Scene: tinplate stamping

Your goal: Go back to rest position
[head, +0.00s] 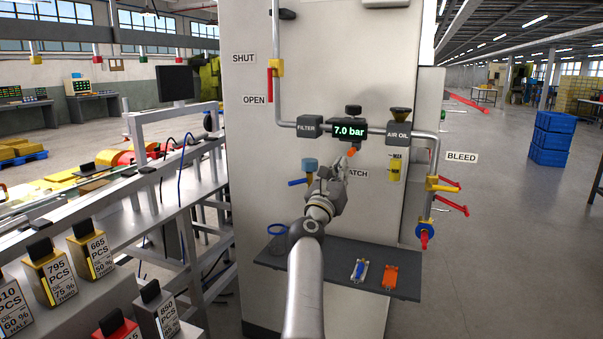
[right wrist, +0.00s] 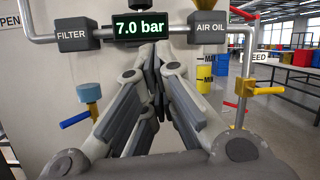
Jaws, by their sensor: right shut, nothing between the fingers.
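My right gripper (head: 343,168) reaches up in front of the pale machine panel (head: 260,160), just below the gauge display (head: 350,131) that reads 7.0 bar. In the right wrist view its fingers (right wrist: 155,60) are closed together with nothing between them, and the display (right wrist: 139,25) shows just above their tips. I cannot tell whether the fingertips touch the panel. The gripper covers part of a label that ends in "ATCH". My left gripper is not in view.
A dark shelf (head: 330,258) below my arm holds a blue-and-white piece (head: 359,271) and an orange piece (head: 390,277). Pipes with a red lever (head: 270,86) and a yellow valve (head: 433,184) flank the panel. Metal railings stand at left; open floor lies right.

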